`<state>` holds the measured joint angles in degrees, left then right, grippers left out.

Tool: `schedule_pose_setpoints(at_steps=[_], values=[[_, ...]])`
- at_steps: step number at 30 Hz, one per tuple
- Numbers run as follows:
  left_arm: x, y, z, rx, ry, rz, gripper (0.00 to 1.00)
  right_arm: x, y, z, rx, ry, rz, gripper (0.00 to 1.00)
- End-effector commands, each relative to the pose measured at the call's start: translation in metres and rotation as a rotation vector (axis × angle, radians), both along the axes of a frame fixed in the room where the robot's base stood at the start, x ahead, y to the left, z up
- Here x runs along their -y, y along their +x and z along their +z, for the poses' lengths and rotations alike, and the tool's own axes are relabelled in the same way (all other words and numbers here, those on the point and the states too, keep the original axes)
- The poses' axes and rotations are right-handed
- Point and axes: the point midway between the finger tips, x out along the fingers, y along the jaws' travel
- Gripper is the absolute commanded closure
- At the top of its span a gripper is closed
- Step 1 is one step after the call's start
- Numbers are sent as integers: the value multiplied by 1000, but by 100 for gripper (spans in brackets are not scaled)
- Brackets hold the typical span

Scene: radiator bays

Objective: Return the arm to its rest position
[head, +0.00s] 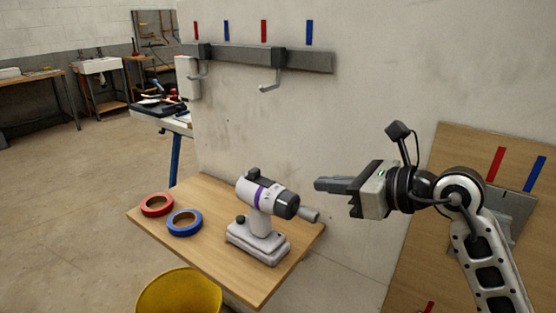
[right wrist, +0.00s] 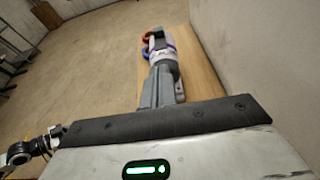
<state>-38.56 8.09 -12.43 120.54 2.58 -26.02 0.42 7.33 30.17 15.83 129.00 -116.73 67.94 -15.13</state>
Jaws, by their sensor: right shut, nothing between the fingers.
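My right arm comes in from the right in the head view. Its gripper (head: 322,185) is shut and empty, pointing left in the air, to the right of and apparently above a white and grey power drill (head: 262,205). The drill has a purple band and stands upright on its base on a wooden table (head: 215,265). In the right wrist view, the shut fingers (right wrist: 160,85) extend ahead and overlap part of the drill (right wrist: 158,45); the gap cannot be judged there. My left gripper does not show.
A red tape roll (head: 157,205) and a blue tape roll (head: 184,222) lie left of the drill. A yellow bucket (head: 180,292) stands by the table's front edge. A wall rail (head: 255,59) with hooks is behind. A wooden panel (head: 440,180) stands behind my right arm. The floor at left is open.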

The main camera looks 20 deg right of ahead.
Motion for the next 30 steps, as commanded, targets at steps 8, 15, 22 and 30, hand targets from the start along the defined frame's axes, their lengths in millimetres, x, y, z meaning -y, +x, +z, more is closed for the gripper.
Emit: schedule_pose_setpoints(at_steps=[8, 15, 22, 30], values=[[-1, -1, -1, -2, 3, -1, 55, -38, -12, -9, -36, 254, 109, 100], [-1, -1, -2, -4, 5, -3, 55, -78, -39, -19, -278, 1268, 143, 100], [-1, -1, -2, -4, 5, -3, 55, -52, -49, -142, -708, 2253, -420, 100], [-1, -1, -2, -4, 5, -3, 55, -89, -124, -283, 1111, -2667, 1186, 100]])
